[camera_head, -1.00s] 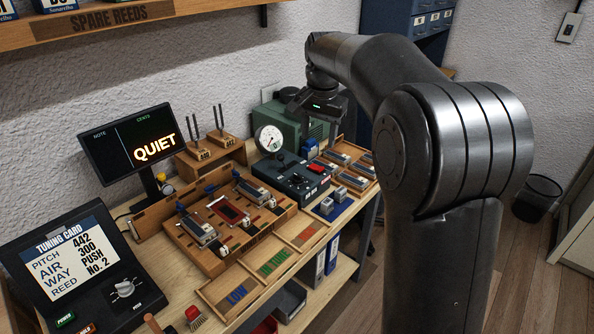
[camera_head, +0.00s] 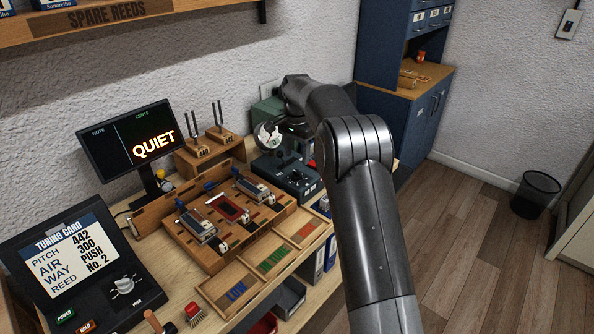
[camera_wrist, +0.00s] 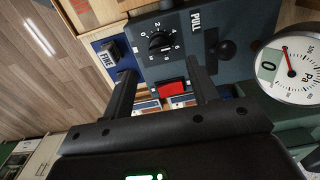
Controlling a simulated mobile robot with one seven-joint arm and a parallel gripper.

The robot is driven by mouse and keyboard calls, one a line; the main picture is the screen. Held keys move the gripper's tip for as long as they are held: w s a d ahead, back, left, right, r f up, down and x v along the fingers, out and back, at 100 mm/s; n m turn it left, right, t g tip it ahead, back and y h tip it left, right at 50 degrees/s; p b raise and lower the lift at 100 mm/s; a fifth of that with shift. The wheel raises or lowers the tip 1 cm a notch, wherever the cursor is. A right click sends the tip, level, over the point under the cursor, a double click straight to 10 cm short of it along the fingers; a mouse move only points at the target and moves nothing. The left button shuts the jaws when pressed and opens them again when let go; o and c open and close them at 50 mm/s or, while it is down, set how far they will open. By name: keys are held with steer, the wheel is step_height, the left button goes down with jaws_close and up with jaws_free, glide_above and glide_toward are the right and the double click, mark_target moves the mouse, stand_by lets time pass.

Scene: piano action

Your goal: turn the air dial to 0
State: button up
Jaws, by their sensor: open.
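The air dial (camera_wrist: 160,43) is a round black knob with a pale pointer line and white numbers around it. It sits on the dark blue-grey control box (camera_head: 268,168). In the wrist view the dial lies just beyond the tips of my gripper (camera_wrist: 160,67), roughly between them, and does not appear touched. The exact number it points to is too small to read surely. My gripper is open and empty. The round white Pa gauge (camera_wrist: 290,70) shows 0 in its window. In the head view my gripper is above the box, partly in front of the gauge (camera_head: 266,136).
A black round knob (camera_wrist: 226,47) near the PULL label stands beside the dial. A red part (camera_wrist: 176,90) shows between my fingers. The wooden reed jig (camera_head: 190,245) and QUIET display (camera_head: 130,140) are to the left.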

mark_target(297, 172)
step_height(297, 172, down, 7)
steer(key=shift+r, duration=0.1)
steer(key=shift+c, duration=0.5)
steer(key=c, duration=0.9)
steer(key=shift+o, duration=0.2)
